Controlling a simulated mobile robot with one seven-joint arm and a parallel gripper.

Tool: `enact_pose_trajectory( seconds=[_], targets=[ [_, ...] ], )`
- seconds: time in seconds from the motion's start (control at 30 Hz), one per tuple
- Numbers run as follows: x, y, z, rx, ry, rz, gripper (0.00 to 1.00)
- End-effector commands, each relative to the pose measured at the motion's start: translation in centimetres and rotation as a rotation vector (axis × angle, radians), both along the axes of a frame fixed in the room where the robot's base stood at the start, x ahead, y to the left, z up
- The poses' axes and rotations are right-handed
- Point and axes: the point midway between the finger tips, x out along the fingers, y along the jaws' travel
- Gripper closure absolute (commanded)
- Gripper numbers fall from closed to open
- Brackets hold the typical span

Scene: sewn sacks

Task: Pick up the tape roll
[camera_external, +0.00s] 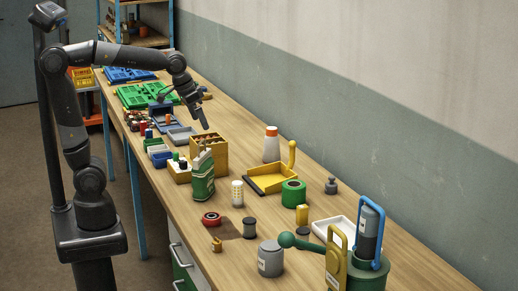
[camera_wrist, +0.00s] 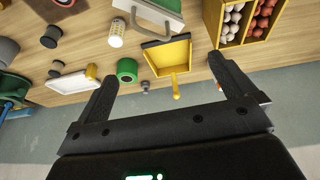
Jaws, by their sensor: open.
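The tape roll (camera_external: 293,194) is a short green cylinder with a dark hole in its top, standing on the workbench to the right of a yellow dustpan. In the wrist view the green roll (camera_wrist: 127,70) lies between the fingers, nearer the left one, and some way beyond them. My gripper (camera_external: 205,125) hangs above the bench, farther back and to the left of the roll, well clear of it. In the wrist view the gripper (camera_wrist: 162,70) has its fingers wide apart with nothing between them.
The yellow dustpan (camera_external: 270,180) with an upright handle is close to the roll. The wall (camera_external: 340,130) runs along the bench's far side.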

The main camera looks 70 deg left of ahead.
Motion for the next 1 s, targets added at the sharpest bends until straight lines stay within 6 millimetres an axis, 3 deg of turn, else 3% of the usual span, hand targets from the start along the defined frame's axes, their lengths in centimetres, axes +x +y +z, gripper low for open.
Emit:
enact_pose_trajectory(
  seconds=[0.1, 0.37, 0.6, 0.8, 1.0],
  targets=[
    [3.9, -1.9, -0.3, -0.002, 0.035, -0.004, 0.01],
    [11.7, -6.4, -2.1, -0.001, 0.102, -0.005, 0.01],
    [18.1, -11.4, -5.9, 0.009, 0.163, -0.004, 0.01],
    [22.3, -15.6, -10.0, 0.023, 0.207, -0.002, 0.01],
    [24.5, -18.3, -12.9, 0.031, 0.231, 0.001, 0.01]
  ],
)
